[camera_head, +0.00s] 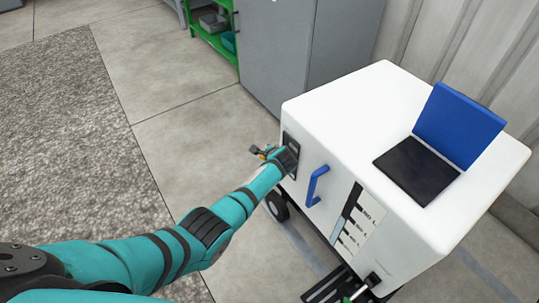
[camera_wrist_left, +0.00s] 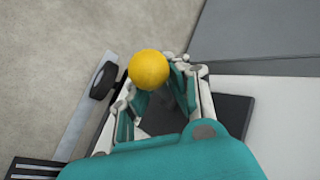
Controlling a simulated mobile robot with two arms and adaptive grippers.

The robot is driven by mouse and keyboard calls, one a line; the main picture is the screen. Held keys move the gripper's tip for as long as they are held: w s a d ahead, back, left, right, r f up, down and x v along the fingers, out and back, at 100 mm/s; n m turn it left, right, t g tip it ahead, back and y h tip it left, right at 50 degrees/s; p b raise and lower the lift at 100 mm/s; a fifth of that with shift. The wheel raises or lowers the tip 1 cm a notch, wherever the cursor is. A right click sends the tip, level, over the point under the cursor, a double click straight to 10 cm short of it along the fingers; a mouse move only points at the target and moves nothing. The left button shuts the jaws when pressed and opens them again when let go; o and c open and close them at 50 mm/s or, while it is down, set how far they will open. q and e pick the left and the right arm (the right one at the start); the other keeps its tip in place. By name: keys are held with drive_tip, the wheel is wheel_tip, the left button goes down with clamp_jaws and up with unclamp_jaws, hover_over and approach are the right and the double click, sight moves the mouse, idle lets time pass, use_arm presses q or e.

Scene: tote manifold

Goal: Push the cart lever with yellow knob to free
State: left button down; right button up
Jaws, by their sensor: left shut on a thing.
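The white cart (camera_head: 350,105) stands right of centre in the head view. Its lever ends in a round yellow knob (camera_wrist_left: 148,69), which shows clearly in the left wrist view. In the head view only a small bit of yellow shows beside my left gripper (camera_head: 268,154), at the cart's left side near a dark plate. In the left wrist view my left gripper (camera_wrist_left: 157,85) is shut on the lever, with its fingers around the part just below the knob. The lever's lower end is mostly hidden by my gripper. My right gripper is not in view.
The cart carries a blue handle (camera_head: 315,186), a level scale and an open blue-and-black laptop-like object (camera_head: 458,125). A wheel (camera_head: 277,206) shows below. A grey cabinet (camera_head: 290,45) and green shelf (camera_head: 213,30) stand behind. The floor left of the cart is clear.

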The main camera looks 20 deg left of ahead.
use_arm(q)
drive_tip(key=shift+s+d+f, duration=0.1)
drive_tip(key=shift+s+f, duration=0.1)
drive_tip(key=shift+f, duration=0.1)
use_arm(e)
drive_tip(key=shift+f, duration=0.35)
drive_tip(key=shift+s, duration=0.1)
use_arm(q)
drive_tip(key=c, duration=1.5)
unclamp_jaws()
drive_tip(key=shift+o, duration=0.9)
drive_tip(key=shift+w+r, duration=0.15)
drive_tip(key=shift+r, duration=0.05)
drive_tip(key=shift+r, duration=0.1)
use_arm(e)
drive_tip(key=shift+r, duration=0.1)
use_arm(q)
drive_tip(key=v, duration=1.2)
drive_tip(key=shift+w, duration=0.1)
